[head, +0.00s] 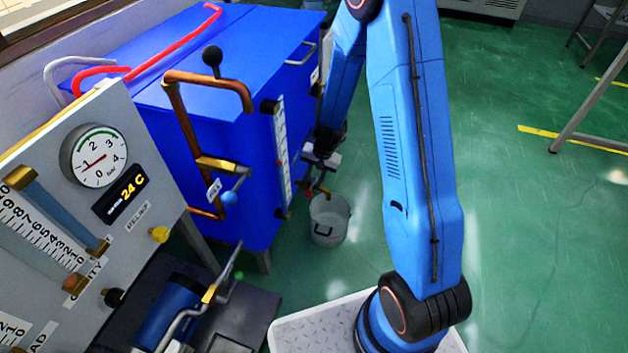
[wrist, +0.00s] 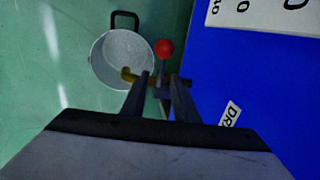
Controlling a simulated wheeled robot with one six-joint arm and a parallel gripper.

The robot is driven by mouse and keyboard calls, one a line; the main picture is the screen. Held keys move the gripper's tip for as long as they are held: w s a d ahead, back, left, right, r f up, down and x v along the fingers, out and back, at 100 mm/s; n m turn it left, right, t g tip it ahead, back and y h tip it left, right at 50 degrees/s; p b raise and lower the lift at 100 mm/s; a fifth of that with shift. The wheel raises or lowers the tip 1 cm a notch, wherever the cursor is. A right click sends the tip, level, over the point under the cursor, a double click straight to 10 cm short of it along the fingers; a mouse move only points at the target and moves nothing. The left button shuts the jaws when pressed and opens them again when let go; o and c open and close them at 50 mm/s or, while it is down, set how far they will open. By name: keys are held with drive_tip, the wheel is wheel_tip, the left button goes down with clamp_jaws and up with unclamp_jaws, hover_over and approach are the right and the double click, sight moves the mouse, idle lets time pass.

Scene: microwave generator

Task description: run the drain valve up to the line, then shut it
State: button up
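The drain valve is a small brass fitting low on the blue tank, with a red ball on its lever (wrist: 165,48); it also shows in the head view (head: 309,193). A grey metal bucket (head: 328,232) stands on the floor under its outlet; it shows in the wrist view (wrist: 108,75) too. The bucket's contents and any line inside it are not clear. My gripper (wrist: 162,77) is at the valve, its two dark fingers apart on either side of the lever's stem. Gaps show beside the stem, and the red ball stands beyond the fingertips. A partly hidden "DR" label (wrist: 230,114) is beside the valve.
The blue tank (head: 225,60) carries a white sight gauge (head: 281,150), copper pipes (head: 180,115) and another valve with a blue ball (head: 229,198). A grey instrument panel (head: 75,200) stands at left.

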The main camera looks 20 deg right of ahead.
drive_tip(key=shift+f, duration=0.25)
drive_tip(key=shift+c, duration=0.7)
clamp_jaws()
idle(0.6)
